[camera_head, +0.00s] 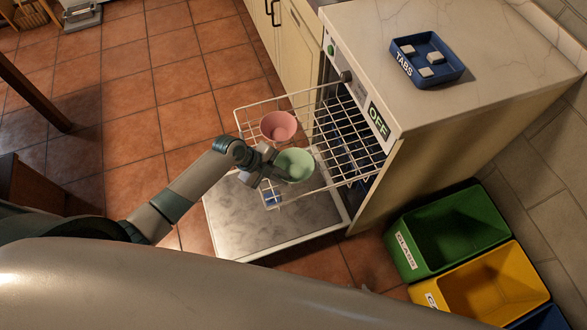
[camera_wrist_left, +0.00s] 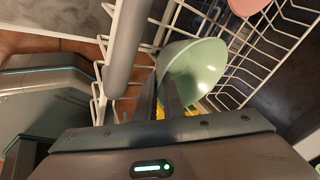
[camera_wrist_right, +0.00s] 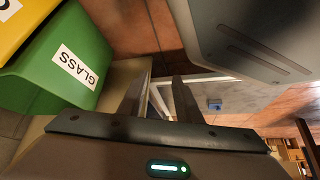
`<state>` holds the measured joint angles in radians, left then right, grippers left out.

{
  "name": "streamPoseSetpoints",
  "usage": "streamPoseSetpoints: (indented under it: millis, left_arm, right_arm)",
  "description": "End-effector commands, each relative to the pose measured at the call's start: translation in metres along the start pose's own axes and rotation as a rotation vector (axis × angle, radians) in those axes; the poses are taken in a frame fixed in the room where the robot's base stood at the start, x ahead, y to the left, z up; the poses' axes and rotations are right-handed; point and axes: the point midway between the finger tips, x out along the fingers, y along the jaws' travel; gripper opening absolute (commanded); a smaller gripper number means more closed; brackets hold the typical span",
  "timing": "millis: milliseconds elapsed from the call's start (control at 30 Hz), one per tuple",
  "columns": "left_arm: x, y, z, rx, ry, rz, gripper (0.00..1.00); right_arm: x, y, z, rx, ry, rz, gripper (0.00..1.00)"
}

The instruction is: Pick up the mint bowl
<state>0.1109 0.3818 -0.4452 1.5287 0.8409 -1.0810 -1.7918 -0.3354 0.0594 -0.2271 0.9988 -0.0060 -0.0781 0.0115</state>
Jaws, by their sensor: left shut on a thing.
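The mint bowl (camera_head: 295,165) is in the pulled-out white wire rack (camera_head: 243,122) of the dishwasher, at its near side. My left gripper (camera_head: 268,168) is shut on the bowl's left rim. In the left wrist view the mint bowl (camera_wrist_left: 197,72) is tilted, with its rim at the fingertips of my left gripper (camera_wrist_left: 163,85). Whether the bowl touches the rack is hard to tell. My right gripper (camera_wrist_right: 157,90) shows only in its wrist view, with its fingers apart and nothing between them.
A pink bowl (camera_head: 279,125) stands in the rack behind the mint one. The dishwasher door (camera_head: 270,231) lies open below. A counter (camera_head: 480,30) with a blue TABS tray (camera_head: 408,72) is at right. Green (camera_head: 448,222) and yellow (camera_head: 490,285) bins stand in front.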

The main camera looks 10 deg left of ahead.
Motion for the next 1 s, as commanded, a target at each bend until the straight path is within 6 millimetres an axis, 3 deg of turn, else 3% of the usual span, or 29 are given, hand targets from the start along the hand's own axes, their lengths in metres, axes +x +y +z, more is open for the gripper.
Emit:
streamPoseSetpoints:
  millis: [367,600,1000]
  left_arm:
    - [-0.007,-0.004,-0.003,0.003,0.0,-0.001,0.0]
    - [-0.034,-0.018,-0.013,0.006,-0.001,-0.003,0.0]
    - [-0.057,-0.007,-0.096,0.005,0.004,-0.001,0.0]
  right_arm:
    - [0.001,0.002,0.0,-0.002,0.004,0.001,0.31]
    - [0.004,0.002,-0.011,-0.002,0.034,0.001,0.31]
    - [0.007,-0.004,-0.038,-0.001,0.097,-0.007,0.31]
